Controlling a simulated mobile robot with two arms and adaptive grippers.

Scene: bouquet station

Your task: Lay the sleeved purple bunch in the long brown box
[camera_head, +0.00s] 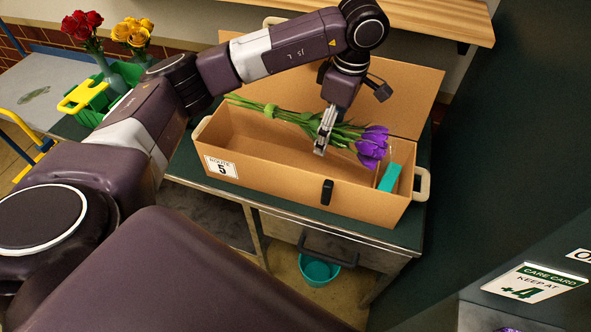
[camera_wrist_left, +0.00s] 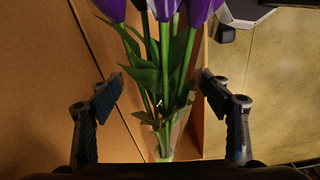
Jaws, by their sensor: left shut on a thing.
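The purple bunch (camera_head: 372,146) has purple tulip heads, green stems and a green band near its stem ends. It lies lengthwise over the opening of the long brown box (camera_head: 270,178), heads right and stem ends left. I cannot tell whether it touches the box floor. The left wrist view shows its stems (camera_wrist_left: 158,95) between my fingers, with what looks like a clear sleeve around them. My left gripper (camera_head: 322,143) is shut on the bunch from above; it also shows in the left wrist view (camera_wrist_left: 165,100). My right gripper is not in view.
The box's lid (camera_head: 400,95) stands open at the back. A teal block (camera_head: 389,178) sits in its right end. Red roses (camera_head: 82,27), yellow roses (camera_head: 133,33) and a green-yellow carrier (camera_head: 85,97) stand at the left. A teal bucket (camera_head: 318,271) is below.

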